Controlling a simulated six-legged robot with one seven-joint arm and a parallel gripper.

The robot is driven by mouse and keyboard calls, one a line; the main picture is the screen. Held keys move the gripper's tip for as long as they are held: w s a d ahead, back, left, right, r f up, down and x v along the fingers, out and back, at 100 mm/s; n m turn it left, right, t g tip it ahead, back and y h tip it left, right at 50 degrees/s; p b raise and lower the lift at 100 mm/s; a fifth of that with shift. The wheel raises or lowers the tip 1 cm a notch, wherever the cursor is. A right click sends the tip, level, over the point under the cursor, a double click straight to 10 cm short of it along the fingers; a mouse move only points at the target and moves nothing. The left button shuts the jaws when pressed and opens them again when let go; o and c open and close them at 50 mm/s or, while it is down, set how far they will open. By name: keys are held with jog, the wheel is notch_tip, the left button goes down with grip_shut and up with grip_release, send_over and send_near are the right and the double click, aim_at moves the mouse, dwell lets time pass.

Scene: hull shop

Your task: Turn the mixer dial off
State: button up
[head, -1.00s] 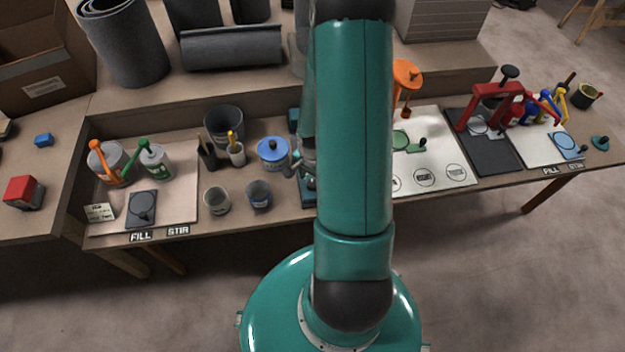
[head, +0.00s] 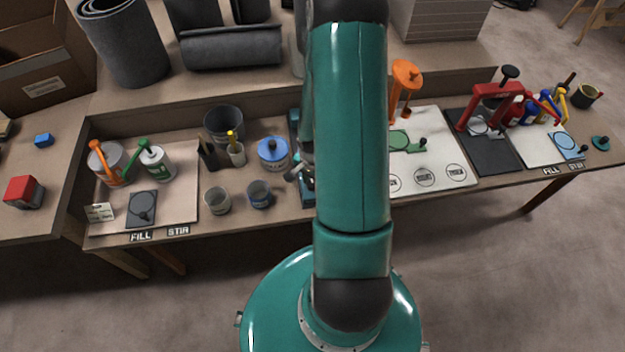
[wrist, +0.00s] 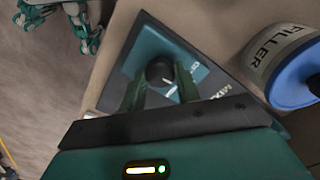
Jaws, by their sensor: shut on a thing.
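The mixer dial (wrist: 159,71) is a round black knob with a white pointer line, seen in the wrist view. It sits on the mixer's teal and dark panel (wrist: 143,49), which has white lettering partly hidden by a finger. The pointer slants toward the lower right of the picture. My gripper (wrist: 160,80) is shut on the dial, one green finger on each side. In the head view the teal mixer (head: 294,122) is mostly hidden behind my arm, and the dial cannot be made out there.
A filler tub with a blue lid (wrist: 285,62) stands close to the right of the panel; it also shows in the head view (head: 273,152). Grey cups (head: 259,194) stand left of the mixer. A white mat (head: 440,180) lies to its right.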

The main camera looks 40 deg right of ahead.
aim_at(312, 183)
jog(key=n, duration=0.4)
jog(key=shift+n, duration=0.3)
jog(key=n, duration=0.5)
dwell(0.6)
jog(key=o, duration=1)
jog(key=shift+r, duration=0.1)
notch_tip(312, 183, up, 14)
jog(key=shift+f, duration=0.15)
